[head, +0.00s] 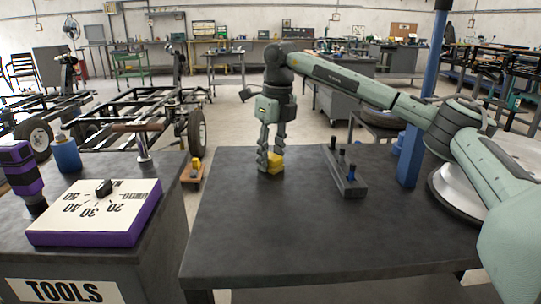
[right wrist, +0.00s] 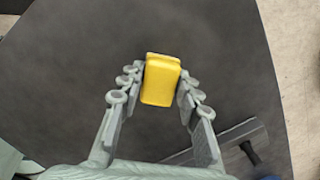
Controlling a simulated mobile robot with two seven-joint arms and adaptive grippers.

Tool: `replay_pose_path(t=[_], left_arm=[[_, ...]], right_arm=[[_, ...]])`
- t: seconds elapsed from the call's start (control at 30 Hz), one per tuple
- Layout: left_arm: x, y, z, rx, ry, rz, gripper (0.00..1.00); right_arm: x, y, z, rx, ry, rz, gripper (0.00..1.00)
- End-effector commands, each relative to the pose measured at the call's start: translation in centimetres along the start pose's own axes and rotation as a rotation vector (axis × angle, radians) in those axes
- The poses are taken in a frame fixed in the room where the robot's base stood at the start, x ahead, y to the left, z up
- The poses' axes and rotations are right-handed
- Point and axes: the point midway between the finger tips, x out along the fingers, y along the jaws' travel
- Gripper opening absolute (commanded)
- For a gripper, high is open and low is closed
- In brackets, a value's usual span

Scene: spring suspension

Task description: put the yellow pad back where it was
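The yellow pad (head: 277,160) is at the far part of the dark table (head: 300,225), left of the grey holder. My right gripper (head: 270,158) reaches down over it from above. In the right wrist view the yellow pad (right wrist: 161,80) sits between the fingertips of my right gripper (right wrist: 160,78), and both fingers meet its sides. The gripper looks shut on it. The pad is at or just above the tabletop; I cannot tell which. My left gripper is not in view.
A grey holder with dark pegs (head: 343,170) stands right of the pad. A blue post (head: 411,150) rises at the table's right. At left, a tool cabinet (head: 150,200) bears a purple-sided dial box (head: 85,230). The front of the table is clear.

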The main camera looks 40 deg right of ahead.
Motion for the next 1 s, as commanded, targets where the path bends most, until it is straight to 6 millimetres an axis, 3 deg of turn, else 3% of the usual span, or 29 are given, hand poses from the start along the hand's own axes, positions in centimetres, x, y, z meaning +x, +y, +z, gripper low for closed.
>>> replay_pose_path(t=[0.03, 0.17, 0.57, 1.0], left_arm=[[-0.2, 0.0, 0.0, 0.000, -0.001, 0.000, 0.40], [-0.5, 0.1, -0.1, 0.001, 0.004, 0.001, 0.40], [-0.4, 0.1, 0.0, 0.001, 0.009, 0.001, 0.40], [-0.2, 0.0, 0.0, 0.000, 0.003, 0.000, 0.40]], right_arm=[[0.0, 0.0, 0.0, 0.000, 0.000, 0.000, 0.38], [0.0, 0.0, 0.0, 0.000, 0.000, 0.000, 0.54], [-0.9, 0.0, 0.1, 0.000, -0.002, 0.000, 0.54], [-9.6, 0.0, 0.1, 0.000, -0.003, 0.001, 0.54]])
